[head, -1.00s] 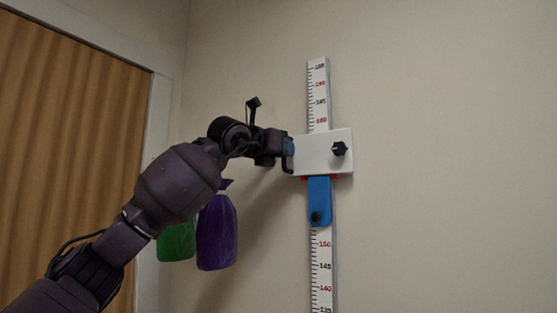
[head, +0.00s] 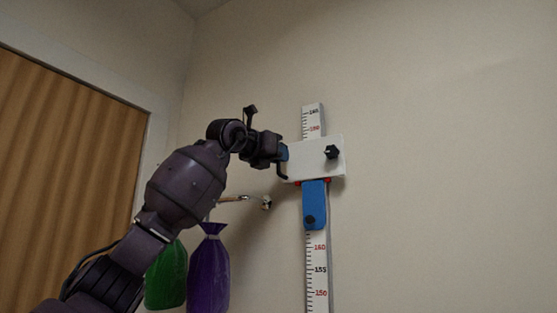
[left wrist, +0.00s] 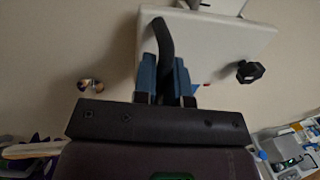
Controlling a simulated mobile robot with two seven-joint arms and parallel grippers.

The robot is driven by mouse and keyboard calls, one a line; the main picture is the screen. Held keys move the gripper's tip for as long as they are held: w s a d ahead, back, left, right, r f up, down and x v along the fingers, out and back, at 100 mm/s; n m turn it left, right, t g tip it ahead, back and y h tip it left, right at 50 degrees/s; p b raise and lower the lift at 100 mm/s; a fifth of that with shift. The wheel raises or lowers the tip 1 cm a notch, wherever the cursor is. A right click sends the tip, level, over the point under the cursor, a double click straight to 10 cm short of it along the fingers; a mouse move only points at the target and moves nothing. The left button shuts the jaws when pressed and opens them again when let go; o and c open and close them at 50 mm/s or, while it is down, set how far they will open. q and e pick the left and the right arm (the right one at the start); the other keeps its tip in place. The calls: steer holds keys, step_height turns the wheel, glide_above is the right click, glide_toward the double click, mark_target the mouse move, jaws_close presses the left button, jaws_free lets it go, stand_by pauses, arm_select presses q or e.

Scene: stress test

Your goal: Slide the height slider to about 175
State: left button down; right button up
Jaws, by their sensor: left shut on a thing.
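The height slider is a white plate (head: 312,159) with a black knob (head: 331,152) and a blue piece (head: 314,203) below it. It sits on a vertical ruler (head: 317,262) on the wall. In the head view, red 160 shows just below the blue piece, and what looks like red 190 shows just above the plate. My left gripper (head: 285,153) is at the plate's left side. In the left wrist view, its blue fingers (left wrist: 165,78) are shut on a black curved handle (left wrist: 163,38) at the plate (left wrist: 215,45). My right gripper is out of view.
A green bag (head: 167,277) and a purple bag (head: 208,274) hang left of the ruler, below my left arm. A wall peg (head: 265,202) sticks out near them. A wooden door (head: 65,180) is at the left. The wall right of the ruler is clear.

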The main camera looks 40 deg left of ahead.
arm_select(q)
steer(key=c, duration=1.2)
jaws_free()
steer(key=s+a+b, duration=0.1)
steer(key=s+b, duration=0.2)
steer(key=s, duration=0.7)
steer(key=shift+s, duration=0.4)
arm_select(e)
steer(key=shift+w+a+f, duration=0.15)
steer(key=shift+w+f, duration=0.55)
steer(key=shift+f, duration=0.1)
arm_select(q)
steer(key=shift+w, duration=0.1)
